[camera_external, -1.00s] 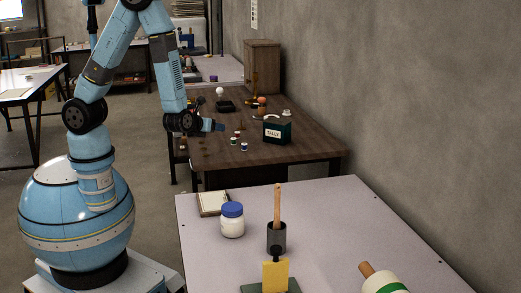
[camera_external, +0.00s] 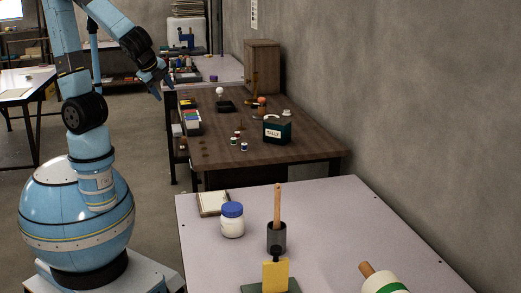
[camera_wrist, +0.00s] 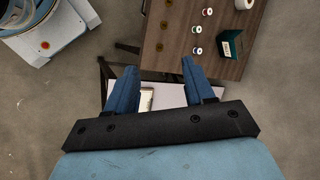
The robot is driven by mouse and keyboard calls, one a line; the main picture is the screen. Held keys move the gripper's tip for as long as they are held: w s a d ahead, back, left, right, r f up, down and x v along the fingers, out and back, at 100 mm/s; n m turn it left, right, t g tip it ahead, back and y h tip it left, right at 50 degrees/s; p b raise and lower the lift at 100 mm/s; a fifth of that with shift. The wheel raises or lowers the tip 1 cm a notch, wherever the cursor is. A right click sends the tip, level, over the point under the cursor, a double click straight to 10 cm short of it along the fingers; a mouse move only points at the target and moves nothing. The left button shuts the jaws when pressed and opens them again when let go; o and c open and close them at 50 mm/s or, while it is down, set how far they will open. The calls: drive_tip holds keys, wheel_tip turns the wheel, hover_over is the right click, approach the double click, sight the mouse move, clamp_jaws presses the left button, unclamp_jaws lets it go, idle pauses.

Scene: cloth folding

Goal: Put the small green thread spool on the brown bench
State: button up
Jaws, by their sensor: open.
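Small spools stand in a cluster on the brown bench (camera_external: 290,155), left of the dark TALLY box. One looks green (camera_external: 233,141), with a blue one (camera_external: 244,147) beside it and a red one (camera_external: 238,133) behind. They are tiny, so the colours are not certain. The spools also show in the wrist view (camera_wrist: 198,29), where I cannot tell which is green. My gripper (camera_external: 162,86) is open and empty, raised high and well away from the spools. In the wrist view its two blue fingers (camera_wrist: 158,75) are spread apart.
The TALLY box (camera_external: 277,130) stands close to the spools. A colourful tray (camera_external: 191,121) is at the bench's left side. The pale near table (camera_external: 330,215) carries a blue-lidded jar (camera_external: 232,220), a notebook (camera_external: 213,203) and a dark cup (camera_external: 276,238). The bench's front right is clear.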

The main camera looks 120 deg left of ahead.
drive_tip(key=s+d+r+n+t+h, duration=0.3)
drive_tip(key=d+r, duration=0.6)
drive_tip(key=d, duration=0.6)
drive_tip(key=s+t+h, duration=0.1)
drive_tip(key=t+h, duration=0.1)
drive_tip(key=h, duration=0.1)
drive_tip(key=shift+s+t, duration=0.15)
drive_tip(key=shift+t, duration=0.25)
drive_tip(key=shift+a+r, duration=0.1)
